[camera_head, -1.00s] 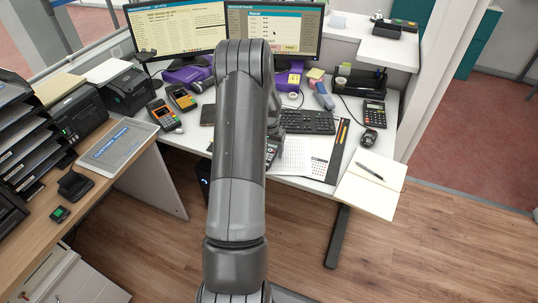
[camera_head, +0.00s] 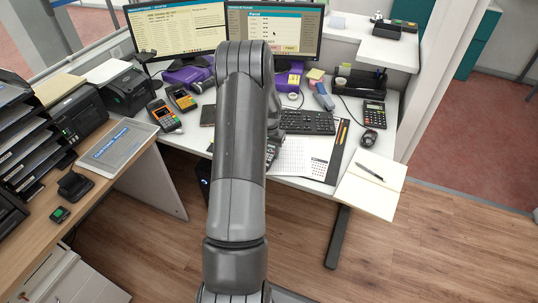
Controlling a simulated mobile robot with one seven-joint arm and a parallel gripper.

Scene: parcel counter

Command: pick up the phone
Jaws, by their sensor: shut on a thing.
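My gripper (camera_head: 274,128) shows only as a narrow grey part at the right edge of my arm, low over the white desk (camera_head: 190,140); its fingertips are hidden. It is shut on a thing. A dark piece with pale keys, which looks like the phone (camera_head: 272,153), shows just below it, beside the white calendar sheet (camera_head: 304,158). My arm covers most of this piece, so I cannot see the grip or whether it is clear of the desk.
A keyboard (camera_head: 308,122), calculator (camera_head: 373,114) and mouse (camera_head: 367,138) lie to the right. Two card terminals (camera_head: 163,115) stand to the left. Two monitors (camera_head: 178,28) stand at the back. An open notebook (camera_head: 367,184) lies at the desk's right front. The floor in front is clear.

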